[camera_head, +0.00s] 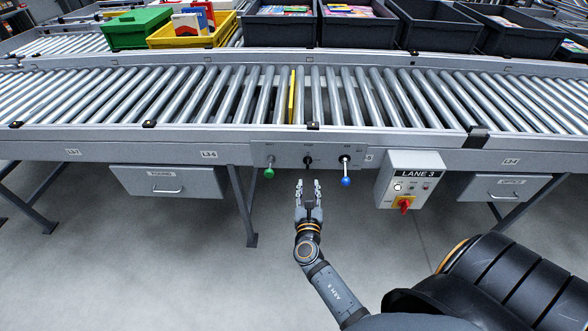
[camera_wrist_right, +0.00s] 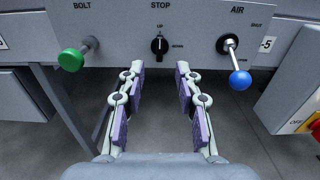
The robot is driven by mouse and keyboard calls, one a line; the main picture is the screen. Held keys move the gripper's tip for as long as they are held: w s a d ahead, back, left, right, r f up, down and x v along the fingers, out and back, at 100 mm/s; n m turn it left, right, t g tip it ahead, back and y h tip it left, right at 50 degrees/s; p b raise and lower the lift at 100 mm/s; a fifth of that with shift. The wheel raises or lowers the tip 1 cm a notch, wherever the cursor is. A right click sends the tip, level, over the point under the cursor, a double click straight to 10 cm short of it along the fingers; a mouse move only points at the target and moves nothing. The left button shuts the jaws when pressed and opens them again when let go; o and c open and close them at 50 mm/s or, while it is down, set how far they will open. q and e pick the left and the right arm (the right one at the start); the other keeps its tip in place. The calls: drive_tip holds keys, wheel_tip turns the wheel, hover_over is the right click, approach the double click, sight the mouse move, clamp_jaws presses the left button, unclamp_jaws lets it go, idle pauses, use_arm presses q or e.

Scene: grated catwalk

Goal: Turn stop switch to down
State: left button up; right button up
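The stop switch (camera_wrist_right: 159,45) is a small black rotary knob under the label STOP in the right wrist view. UP is printed above it and DOWN to its right; its pale mark appears to point up. It also shows in the head view (camera_head: 308,160), in the middle of the grey panel on the conveyor's front. My right gripper (camera_head: 308,185) is open and empty just below and in front of the switch. In the right wrist view its two fingers (camera_wrist_right: 160,75) stand apart, with the switch beyond the gap. My left gripper is not in view.
A green-knobbed BOLT lever (camera_wrist_right: 71,59) is left of the switch, and a blue-knobbed AIR lever (camera_wrist_right: 239,78) is right. The LANE 3 box (camera_head: 412,160) with a red knob (camera_head: 404,204) hangs further right. Drawers (camera_head: 168,181) flank the panel. Open floor lies below.

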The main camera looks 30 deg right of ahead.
sight(308, 163)
drive_tip(key=x, duration=1)
drive_tip(key=shift+a, duration=0.1)
clamp_jaws()
